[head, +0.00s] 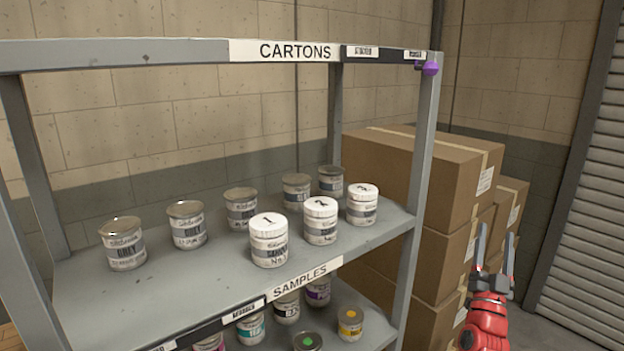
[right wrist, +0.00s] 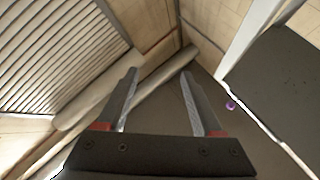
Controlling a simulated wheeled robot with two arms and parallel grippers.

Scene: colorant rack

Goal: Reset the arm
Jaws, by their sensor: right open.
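My right gripper (head: 496,250) is raised at the right of the head view, to the right of the shelf rack (head: 427,140) and in front of the stacked cartons. Its two grey fingers point up and stand apart, with nothing between them. The right wrist view also shows the open, empty fingers (right wrist: 160,95). My left gripper is not in either view.
White-lidded sample jars (head: 269,240) and grey tins (head: 123,243) stand on the middle shelf. Colour-marked tins (head: 350,324) stand on the shelf below. Cardboard boxes (head: 450,185) are stacked behind the rack's right post. A ribbed shutter (head: 590,200) is at far right.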

